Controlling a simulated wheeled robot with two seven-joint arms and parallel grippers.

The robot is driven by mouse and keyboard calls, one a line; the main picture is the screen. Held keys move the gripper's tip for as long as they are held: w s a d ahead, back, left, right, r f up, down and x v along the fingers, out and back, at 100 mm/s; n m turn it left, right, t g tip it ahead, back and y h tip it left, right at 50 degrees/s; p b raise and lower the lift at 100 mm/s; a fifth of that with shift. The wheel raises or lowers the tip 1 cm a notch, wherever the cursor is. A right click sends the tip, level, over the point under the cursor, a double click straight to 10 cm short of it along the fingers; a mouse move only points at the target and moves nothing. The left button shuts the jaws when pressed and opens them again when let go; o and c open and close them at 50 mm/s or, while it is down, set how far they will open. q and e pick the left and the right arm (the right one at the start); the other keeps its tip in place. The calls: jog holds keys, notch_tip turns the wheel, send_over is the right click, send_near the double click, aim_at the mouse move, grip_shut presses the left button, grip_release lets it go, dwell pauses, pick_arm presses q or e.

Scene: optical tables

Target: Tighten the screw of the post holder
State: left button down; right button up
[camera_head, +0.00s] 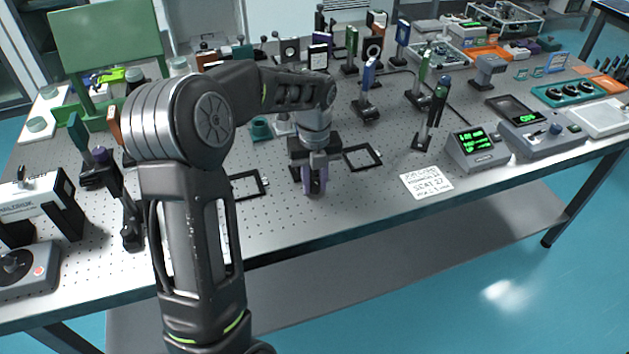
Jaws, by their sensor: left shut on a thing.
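My left gripper (314,184) points down over the front middle of the perforated table (390,205). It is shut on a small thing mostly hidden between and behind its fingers. Purple and dark parts show at the fingertips, but I cannot make out a screw or tell which post holder it belongs to. Another post holder with a dark post (131,228) stands upright on the left, close to my arm. A further post in a holder (432,118) stands right of the middle. My right gripper is not in view.
Flat black frames lie left (250,186) and right (362,157) of the gripper. A paper note (426,182) and a display unit (478,150) are to the right. Mounted optics crowd the back. A box (38,210) and a control unit (25,268) stand at the left.

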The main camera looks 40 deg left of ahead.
aim_at(315, 181)
pick_arm(q)
jog(key=shift+n, duration=0.8)
jog(key=c, duration=1.2)
grip_release()
jog(key=shift+r, duration=0.15)
jog(key=shift+r, duration=3.8)
